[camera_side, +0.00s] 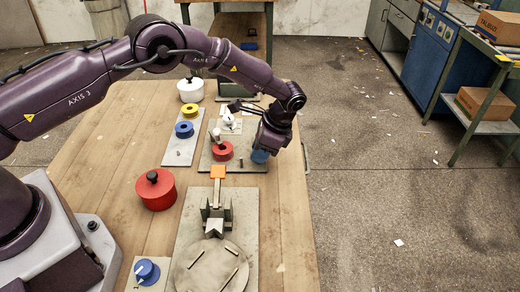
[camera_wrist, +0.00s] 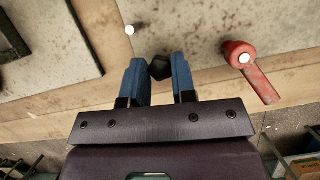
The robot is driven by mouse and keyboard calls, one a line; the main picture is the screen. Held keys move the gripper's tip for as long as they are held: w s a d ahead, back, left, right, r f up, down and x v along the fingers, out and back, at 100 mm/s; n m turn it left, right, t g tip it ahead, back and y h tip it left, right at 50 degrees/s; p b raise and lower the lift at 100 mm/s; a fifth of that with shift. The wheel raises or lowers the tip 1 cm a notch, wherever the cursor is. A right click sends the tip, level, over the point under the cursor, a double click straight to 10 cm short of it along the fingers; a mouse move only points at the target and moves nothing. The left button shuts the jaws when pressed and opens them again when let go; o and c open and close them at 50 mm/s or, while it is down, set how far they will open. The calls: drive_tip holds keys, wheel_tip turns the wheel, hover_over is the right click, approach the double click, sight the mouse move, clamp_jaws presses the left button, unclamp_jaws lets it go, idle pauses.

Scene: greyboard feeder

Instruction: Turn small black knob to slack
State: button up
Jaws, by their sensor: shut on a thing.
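The small black knob (camera_wrist: 160,68) shows in the wrist view, between the two blue fingers of my gripper (camera_wrist: 159,72). The gripper is shut on it, with one finger on each side. The fingers hide part of the knob's sides, and I see no pointer mark or "slack" label. In the side view my gripper (camera_side: 260,156) points down at the right edge of a grey plate (camera_side: 240,164) on the wooden table. The knob cannot be made out there, as the gripper covers it.
In the wrist view a red lever (camera_wrist: 262,88) is right of the fingers. A red pot (camera_side: 156,192) stands left. The table's right edge is close.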

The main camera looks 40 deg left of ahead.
drive_tip(key=shift+w, duration=0.1)
drive_tip(key=o, duration=0.9)
drive_tip(key=shift+o, duration=0.2)
drive_tip(key=shift+r, duration=0.1)
drive_tip(key=v, duration=1.2)
drive_tip(key=shift+r, duration=0.4)
drive_tip(key=shift+d, duration=0.1)
